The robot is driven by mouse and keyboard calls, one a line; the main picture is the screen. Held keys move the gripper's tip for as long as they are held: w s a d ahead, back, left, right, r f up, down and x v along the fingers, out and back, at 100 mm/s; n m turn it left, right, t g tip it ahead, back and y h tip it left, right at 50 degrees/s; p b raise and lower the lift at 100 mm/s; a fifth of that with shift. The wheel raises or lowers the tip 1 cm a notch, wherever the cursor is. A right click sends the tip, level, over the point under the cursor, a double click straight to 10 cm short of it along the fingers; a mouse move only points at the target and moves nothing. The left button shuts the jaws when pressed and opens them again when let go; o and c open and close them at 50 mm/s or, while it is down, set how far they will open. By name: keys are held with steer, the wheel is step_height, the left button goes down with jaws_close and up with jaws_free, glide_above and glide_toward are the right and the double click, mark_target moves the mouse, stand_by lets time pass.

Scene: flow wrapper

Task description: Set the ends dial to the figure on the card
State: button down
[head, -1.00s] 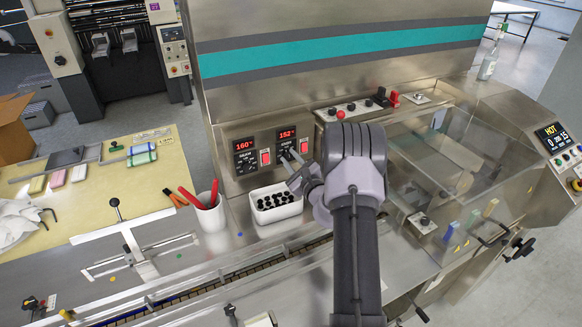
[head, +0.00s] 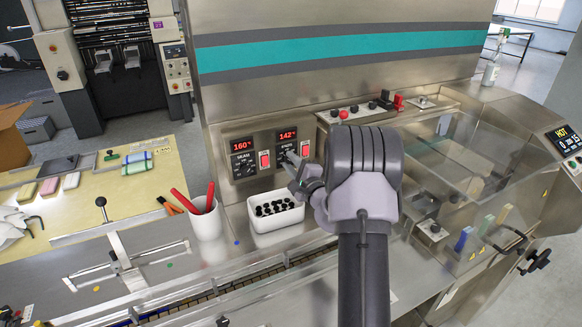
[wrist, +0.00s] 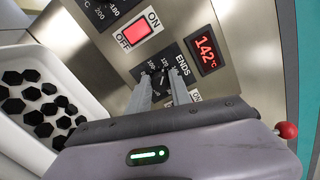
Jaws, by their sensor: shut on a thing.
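The ends dial (wrist: 158,78) is a dark knob on a black scale plate marked ENDS. In the head view the dial plate (head: 287,147) is partly hidden by my gripper. The red ends display (wrist: 206,48) reads 142°, and it also shows in the head view (head: 287,135). My gripper (wrist: 160,84) is shut on the ends dial, with one finger on each side of the knob. The same gripper (head: 294,162) reaches the panel from the right in the head view. I cannot make out the card with the figure.
The seam display (head: 240,146) reads 160° above its own seam dial (head: 244,166). Red ON/OFF switches (head: 265,160) sit beside the dials. A white bin (head: 277,217) of black pieces and a white cup (head: 206,221) with red-handled tools stand below the panel.

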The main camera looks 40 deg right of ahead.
stand_by(0.4)
steer(key=c, duration=1.2)
jaws_free()
steer(key=shift+o, duration=0.2)
steer(key=v, duration=1.7)
steer(key=shift+s+p, duration=0.2)
steer(key=shift+p, duration=0.25)
